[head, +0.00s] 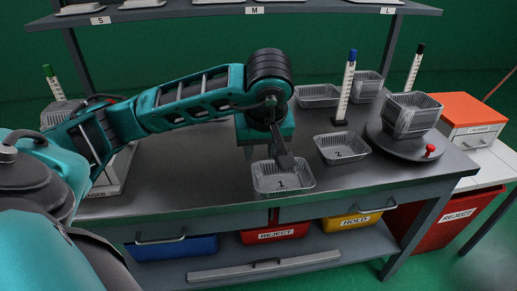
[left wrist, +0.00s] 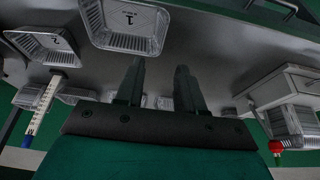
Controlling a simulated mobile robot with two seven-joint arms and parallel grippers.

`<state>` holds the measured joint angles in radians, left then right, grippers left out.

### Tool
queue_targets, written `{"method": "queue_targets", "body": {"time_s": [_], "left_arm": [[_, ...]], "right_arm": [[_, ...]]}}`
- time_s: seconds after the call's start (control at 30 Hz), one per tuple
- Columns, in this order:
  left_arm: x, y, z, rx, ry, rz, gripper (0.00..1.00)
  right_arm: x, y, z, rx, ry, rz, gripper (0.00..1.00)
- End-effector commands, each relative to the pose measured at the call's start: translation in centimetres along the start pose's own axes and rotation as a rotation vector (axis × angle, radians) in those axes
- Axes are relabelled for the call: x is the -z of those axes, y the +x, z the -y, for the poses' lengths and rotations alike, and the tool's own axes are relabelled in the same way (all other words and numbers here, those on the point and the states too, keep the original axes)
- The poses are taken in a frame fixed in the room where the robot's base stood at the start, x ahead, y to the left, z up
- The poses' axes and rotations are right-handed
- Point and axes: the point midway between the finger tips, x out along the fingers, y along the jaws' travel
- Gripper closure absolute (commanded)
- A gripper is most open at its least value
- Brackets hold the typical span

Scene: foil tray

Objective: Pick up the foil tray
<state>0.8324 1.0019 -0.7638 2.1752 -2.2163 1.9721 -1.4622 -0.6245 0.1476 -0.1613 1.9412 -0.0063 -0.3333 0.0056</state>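A foil tray marked 1 (head: 270,184) sits at the front edge of the grey bench. A second foil tray marked 2 (head: 338,155) is to its right and farther back. My left gripper (head: 285,160) is over the back part of tray 1 with its fingers pointing down. In the left wrist view, its two fingers (left wrist: 159,80) are apart with nothing between them. Tray 1 (left wrist: 128,38) lies beyond the fingertips there, and tray 2 (left wrist: 45,55) is at the upper left. I cannot tell from the head view whether a finger touches tray 1. My right gripper is not in view.
Another foil tray (head: 318,91) lies at the back. Stacked foil trays (head: 408,118) stand on a round dark turntable (head: 405,145) with a red knob. An upright marked post (head: 346,85) stands behind tray 2. Reject (head: 276,235) and hold (head: 348,222) bins are below the bench.

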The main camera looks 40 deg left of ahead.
Motion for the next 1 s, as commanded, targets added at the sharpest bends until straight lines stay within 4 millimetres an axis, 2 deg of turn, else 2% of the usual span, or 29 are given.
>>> {"method": "queue_targets", "body": {"time_s": [0.33,0.47,1.0], "left_arm": [[0.0,0.1,0.0,0.0,0.0,-0.001,0.62],[-0.1,1.0,0.0,0.002,0.0,0.001,0.62],[-0.1,10.6,0.1,0.003,0.001,0.002,0.62]], "right_arm": [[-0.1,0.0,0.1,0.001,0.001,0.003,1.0],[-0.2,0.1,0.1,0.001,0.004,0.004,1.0],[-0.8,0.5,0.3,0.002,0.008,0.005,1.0]]}}
